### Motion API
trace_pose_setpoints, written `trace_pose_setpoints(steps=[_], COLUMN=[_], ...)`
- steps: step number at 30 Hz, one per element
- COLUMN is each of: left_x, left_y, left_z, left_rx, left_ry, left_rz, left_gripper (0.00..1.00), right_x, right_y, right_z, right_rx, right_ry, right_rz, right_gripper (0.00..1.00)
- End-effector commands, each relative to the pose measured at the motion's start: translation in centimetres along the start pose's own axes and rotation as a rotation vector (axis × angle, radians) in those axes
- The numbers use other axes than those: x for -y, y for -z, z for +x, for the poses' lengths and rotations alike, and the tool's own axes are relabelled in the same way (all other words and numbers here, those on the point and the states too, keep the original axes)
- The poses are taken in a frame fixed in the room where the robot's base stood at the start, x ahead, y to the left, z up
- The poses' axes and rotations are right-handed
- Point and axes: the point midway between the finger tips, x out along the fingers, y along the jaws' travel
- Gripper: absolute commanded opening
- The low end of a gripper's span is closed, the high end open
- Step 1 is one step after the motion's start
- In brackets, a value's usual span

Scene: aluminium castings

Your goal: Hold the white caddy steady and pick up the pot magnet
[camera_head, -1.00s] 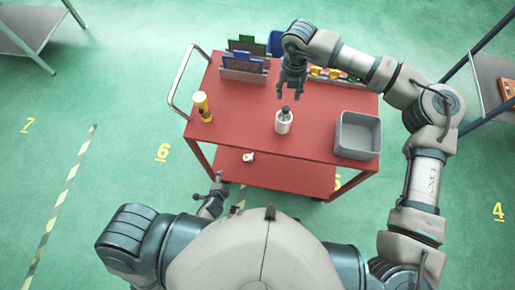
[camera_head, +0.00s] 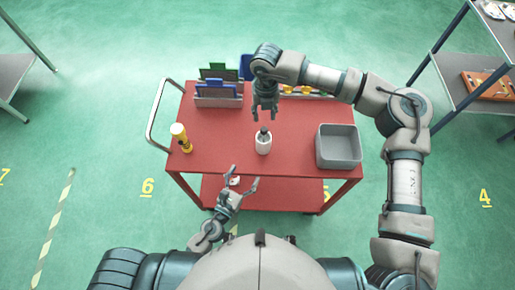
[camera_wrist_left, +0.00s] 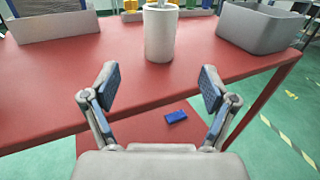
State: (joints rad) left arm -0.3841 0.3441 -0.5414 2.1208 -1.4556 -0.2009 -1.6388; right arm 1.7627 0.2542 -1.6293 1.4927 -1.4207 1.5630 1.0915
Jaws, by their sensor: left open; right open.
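The white caddy (camera_head: 263,146) is a small upright cylinder near the front middle of the red cart top. My left gripper (camera_head: 244,176) is open and empty at the cart's front edge, short of the caddy. In the left wrist view its spread fingers (camera_wrist_left: 158,82) lie below the caddy, touching nothing. My right gripper (camera_head: 265,112) is open, pointing down just above and behind the dark piece.
A grey bin (camera_head: 339,147) stands right on the cart top (camera_head: 220,132). Yellow pieces (camera_head: 288,90) sit at the back. A blue block (camera_wrist_left: 176,116) lies on the lower shelf.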

Motion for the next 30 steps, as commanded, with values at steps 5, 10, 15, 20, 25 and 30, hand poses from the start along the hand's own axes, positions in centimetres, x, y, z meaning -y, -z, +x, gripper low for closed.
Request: trace_pose_setpoints(steps=[5,10,15,20,25,30], left_x=[-0.1,0.0,0.0,0.0,0.0,0.0], left_y=[-0.1,0.0,0.0,0.0,0.0,0.0], left_z=[4.0,7.7,11.2,13.5,14.6,14.8], left_rx=[0.003,0.002,0.001,0.000,-0.001,-0.001], left_ry=[0.001,-0.001,-0.001,-0.002,-0.001,-0.001], left_rz=[0.000,-0.002,-0.002,-0.003,-0.004,-0.004], left_gripper=[0.85,0.85,0.85,0.85,0.85,0.85], right_x=[0.0,0.0,0.0,0.0,0.0,0.0], right_y=[0.0,0.0,0.1,0.1,0.1,0.1], right_z=[0.0,0.0,0.0,-0.1,-0.1,-0.1], right_rx=[0.000,0.000,0.001,0.001,0.001,0.001], right_ry=[0.000,0.000,0.000,0.000,0.000,0.000], right_rz=[0.000,0.000,0.000,0.000,0.000,0.000], right_gripper=[0.42,0.42,0.42,0.42,0.42,0.42])
